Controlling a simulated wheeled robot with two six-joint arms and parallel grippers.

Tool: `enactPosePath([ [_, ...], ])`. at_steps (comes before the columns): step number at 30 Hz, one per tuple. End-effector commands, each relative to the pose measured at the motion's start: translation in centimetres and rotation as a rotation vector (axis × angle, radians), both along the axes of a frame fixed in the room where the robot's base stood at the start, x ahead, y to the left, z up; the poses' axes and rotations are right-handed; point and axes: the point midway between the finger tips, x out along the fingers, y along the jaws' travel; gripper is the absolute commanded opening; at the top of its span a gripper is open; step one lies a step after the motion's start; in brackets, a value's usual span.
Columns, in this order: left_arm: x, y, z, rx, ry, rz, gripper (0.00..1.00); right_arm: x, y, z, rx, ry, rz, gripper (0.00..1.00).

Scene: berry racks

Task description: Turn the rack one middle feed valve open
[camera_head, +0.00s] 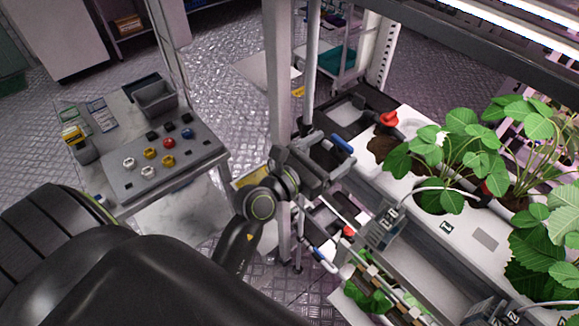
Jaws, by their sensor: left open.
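My left gripper (328,163) is open at the rack's upright post, at the end of my black arm that comes in from the lower left. A blue lever handle (342,143) sits just beyond its fingers, close to the vertical feed pipe (312,60). I cannot tell whether the fingers touch the lever. A second blue handle (323,259) shows lower on the rack, below the gripper. Which handle is the middle valve is not clear from this view. The valve bodies are mostly hidden by the gripper and post. My right gripper is out of view.
The white rack trough (465,243) with leafy strawberry plants (465,150) fills the right side. A grey post (277,80) rises beside my gripper. A bench (190,160) with coloured knobs stands left. Patterned floor lies between.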

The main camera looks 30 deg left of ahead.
Motion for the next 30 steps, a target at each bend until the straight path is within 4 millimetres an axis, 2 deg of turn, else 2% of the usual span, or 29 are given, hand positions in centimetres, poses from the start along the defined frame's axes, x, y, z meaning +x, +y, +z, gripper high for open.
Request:
enactPosePath([
  [1, -1.3, 0.5, -0.4, 0.002, 0.003, 0.001, 0.78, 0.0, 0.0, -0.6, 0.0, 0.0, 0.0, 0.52],
  [6, -4.9, 1.6, -0.3, 0.004, 0.002, 0.0, 0.78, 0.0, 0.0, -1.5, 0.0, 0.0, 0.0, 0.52],
  [15, -10.3, 3.5, -0.2, 0.004, 0.002, -0.002, 0.78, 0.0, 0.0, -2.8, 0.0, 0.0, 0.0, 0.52],
  [21, -12.1, 4.2, -0.1, 0.002, 0.0, -0.001, 0.78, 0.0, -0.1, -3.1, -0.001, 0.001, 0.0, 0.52],
  [30, -12.6, 4.3, 0.0, 0.0, -0.001, -0.001, 0.78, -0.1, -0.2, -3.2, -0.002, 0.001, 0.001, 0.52],
])
